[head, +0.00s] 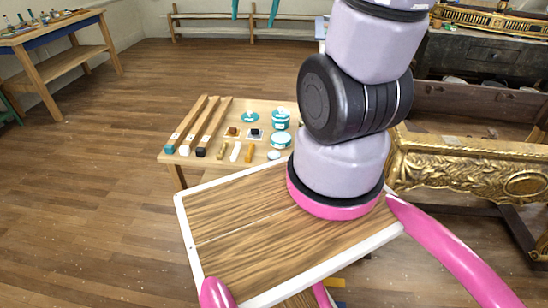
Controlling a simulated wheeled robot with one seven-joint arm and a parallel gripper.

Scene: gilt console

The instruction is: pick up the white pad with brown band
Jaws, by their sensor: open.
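On the small wooden table a small elongated white piece (235,152) lies in the front row, between a brown piece (221,150) and a tan piece (249,153). It looks most like the white pad, but it is too small to make out a brown band. Behind it, a small brown block (232,131) sits on a white square. My gripper (254,18) shows only as two teal fingertips at the top edge. They are spread apart with nothing between them, and the rest is out of frame. In the picture they are well above the table items.
The small table (172,157) also holds three long wooden bars (198,127), teal-and-white tubs (281,118) and a dark block (254,133). A gilt carved console (440,165) stands at right. A workbench (60,30) is at far left. The floor at left is clear.

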